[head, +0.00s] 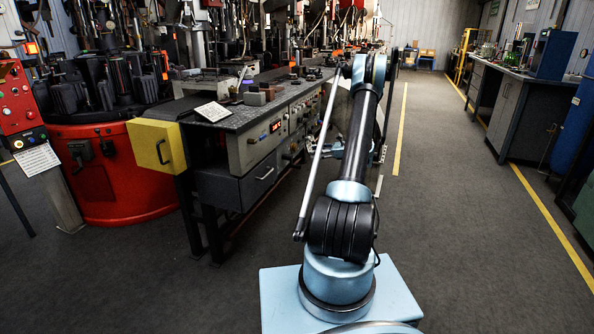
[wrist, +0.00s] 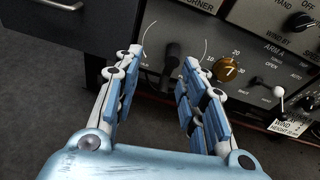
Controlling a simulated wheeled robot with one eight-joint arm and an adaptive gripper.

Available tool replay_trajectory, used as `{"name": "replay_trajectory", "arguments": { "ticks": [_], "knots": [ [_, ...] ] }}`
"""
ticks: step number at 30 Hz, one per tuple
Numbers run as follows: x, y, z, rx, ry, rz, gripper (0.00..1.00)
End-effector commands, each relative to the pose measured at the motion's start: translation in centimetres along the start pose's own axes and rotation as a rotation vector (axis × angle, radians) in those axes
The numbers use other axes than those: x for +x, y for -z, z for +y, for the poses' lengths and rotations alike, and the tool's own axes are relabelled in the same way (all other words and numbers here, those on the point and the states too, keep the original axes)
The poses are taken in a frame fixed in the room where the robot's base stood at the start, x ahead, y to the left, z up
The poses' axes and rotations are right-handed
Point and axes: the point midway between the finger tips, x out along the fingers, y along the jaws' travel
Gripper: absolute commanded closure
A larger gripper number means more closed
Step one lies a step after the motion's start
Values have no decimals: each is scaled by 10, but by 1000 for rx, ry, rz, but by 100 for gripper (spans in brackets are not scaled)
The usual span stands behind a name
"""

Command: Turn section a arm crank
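In the wrist view, a dark panel with a dial scale lies in front of my gripper (wrist: 163,57). A black crank-like handle (wrist: 172,65) stands out from the panel and shows between my fingertips. My gripper is open, with the fingers apart on either side of the handle in the picture; I see no clear contact. To its right is a brass-coloured knob (wrist: 228,70) by numbers and lettering that reads "ARM A". I cannot tell which control is the section a arm crank. In the head view my arm hides most of my gripper.
A white-balled lever (wrist: 279,91) and a black knob (wrist: 302,22) are farther right on the panels. A drawer handle (wrist: 62,4) is at upper left. In the head view, the long console (head: 215,120) runs along my left; the floor aisle (head: 440,190) on the right is clear.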

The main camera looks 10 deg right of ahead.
Motion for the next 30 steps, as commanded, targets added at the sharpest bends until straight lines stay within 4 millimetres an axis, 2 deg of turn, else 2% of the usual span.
{"name": "replay_trajectory", "arguments": {
  "ticks": [1,9,15,19,23,30],
  "knots": [
    [-2,15,-5,25,8,-20,62],
    [-15,81,-18,174,32,-145,62],
    [-23,119,-18,252,37,-216,62],
    [-25,130,-18,277,38,-239,62],
    [-23,132,-17,285,36,-246,62],
    [6,125,-19,284,34,-246,62]
  ]
}}
